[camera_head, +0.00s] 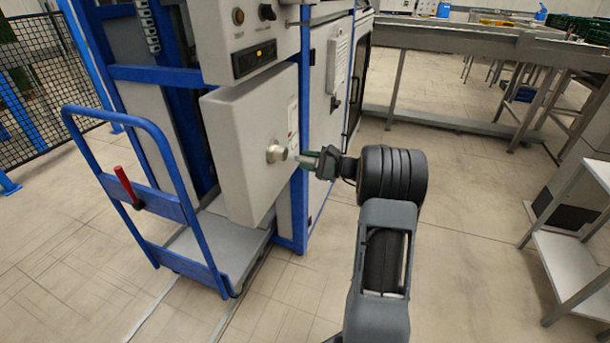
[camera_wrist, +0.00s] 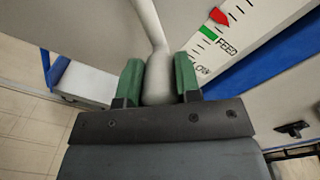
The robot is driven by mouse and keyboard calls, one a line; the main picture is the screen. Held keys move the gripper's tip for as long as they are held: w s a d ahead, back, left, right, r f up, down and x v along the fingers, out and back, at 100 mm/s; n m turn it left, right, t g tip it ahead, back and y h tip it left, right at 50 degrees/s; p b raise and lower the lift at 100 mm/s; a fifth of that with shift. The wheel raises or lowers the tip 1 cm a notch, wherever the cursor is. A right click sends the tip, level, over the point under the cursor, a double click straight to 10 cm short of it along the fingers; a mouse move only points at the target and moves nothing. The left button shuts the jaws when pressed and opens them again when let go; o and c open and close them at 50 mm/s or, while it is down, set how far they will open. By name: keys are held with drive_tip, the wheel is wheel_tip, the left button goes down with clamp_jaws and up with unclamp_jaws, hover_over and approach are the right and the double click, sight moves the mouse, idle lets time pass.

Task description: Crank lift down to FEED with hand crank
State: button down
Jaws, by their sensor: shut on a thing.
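The hand crank's round metal hub (camera_head: 277,152) sticks out of a grey box (camera_head: 235,165) on the blue-framed machine. My gripper (camera_head: 308,162) is at the crank beside the hub. In the wrist view, its green fingers (camera_wrist: 159,80) are shut on the pale crank handle (camera_wrist: 159,72), and the crank arm (camera_wrist: 149,22) runs up out of frame. The lift scale (camera_wrist: 250,22) carries a red pointer (camera_wrist: 220,16) close to, but apart from, a green mark (camera_wrist: 208,33) by the word FEED.
A blue cart (camera_head: 165,205) with a red-handled lever (camera_head: 128,187) stands left of the box. A control panel (camera_head: 245,35) is above. A conveyor (camera_head: 455,40) runs behind, and a grey shelf (camera_head: 575,265) stands at right. The floor between is clear.

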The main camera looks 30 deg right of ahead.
wheel_tip(320, 180, up, 6)
drive_tip(key=w+d+n+b, duration=0.1)
drive_tip(key=n+b, duration=0.3)
drive_tip(key=n, duration=0.3)
drive_tip(key=shift+w+d+r, duration=0.25)
drive_tip(key=shift+d, duration=0.1)
drive_tip(key=shift+n, duration=0.3)
drive_tip(key=c, duration=0.8)
unclamp_jaws()
drive_tip(key=shift+f, duration=0.1)
drive_tip(key=shift+s, duration=0.1)
drive_tip(key=p+v, duration=0.2)
drive_tip(key=v, duration=1.1)
drive_tip(key=shift+s+d+p, duration=0.2)
drive_tip(key=shift+s+p, duration=0.1)
drive_tip(key=shift+p, duration=0.1)
